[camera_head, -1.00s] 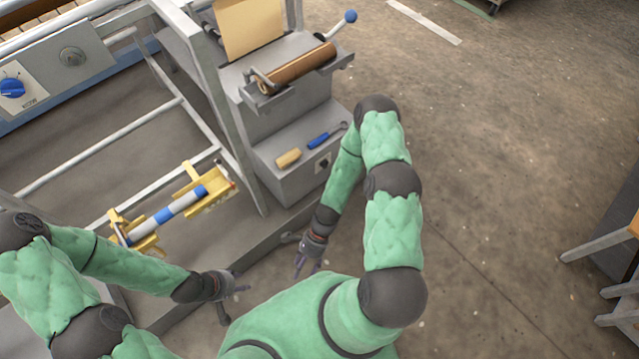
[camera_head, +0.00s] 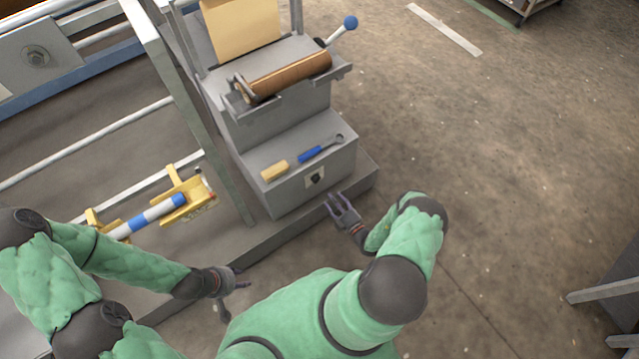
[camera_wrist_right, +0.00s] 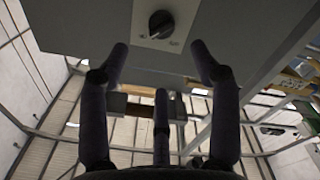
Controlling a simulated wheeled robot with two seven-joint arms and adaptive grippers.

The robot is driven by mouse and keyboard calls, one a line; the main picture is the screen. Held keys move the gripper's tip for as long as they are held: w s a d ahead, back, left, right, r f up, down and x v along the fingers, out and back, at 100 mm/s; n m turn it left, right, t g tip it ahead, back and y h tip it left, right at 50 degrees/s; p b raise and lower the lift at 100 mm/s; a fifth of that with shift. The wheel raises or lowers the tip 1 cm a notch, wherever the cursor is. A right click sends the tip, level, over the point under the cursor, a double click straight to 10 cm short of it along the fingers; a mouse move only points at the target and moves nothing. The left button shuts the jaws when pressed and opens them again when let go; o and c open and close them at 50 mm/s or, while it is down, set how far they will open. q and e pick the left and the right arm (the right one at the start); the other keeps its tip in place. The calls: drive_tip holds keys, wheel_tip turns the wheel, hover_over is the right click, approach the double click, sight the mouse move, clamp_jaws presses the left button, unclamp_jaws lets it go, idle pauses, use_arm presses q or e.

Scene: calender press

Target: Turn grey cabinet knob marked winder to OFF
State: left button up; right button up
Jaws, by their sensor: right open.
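The grey cabinet (camera_head: 290,188) stands at the middle of the head view. Its black knob on a pale plate (camera_head: 315,178) is on the front face. In the right wrist view the black knob (camera_wrist_right: 161,24) shows near the top, ahead of the fingers; its marking is too small to read. My right gripper (camera_head: 338,204) is open and empty, in front of the cabinet face and apart from the knob. Its spread fingers also show in the right wrist view (camera_wrist_right: 160,75). My left gripper (camera_head: 240,280) is at lower left, empty and away from the cabinet; its fingers look spread.
A yellow block (camera_head: 274,171) and a blue-handled wrench (camera_head: 320,149) lie on the cabinet step. A brown roll (camera_head: 290,76) sits above it. A yellow stand with a blue-and-white bar (camera_head: 150,214) is at left.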

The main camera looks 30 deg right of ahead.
sight(318, 181)
drive_tip(key=w+a+b, duration=0.1)
drive_tip(key=w+b, duration=0.1)
drive_tip(key=w, duration=0.8)
drive_tip(key=c, duration=1.2)
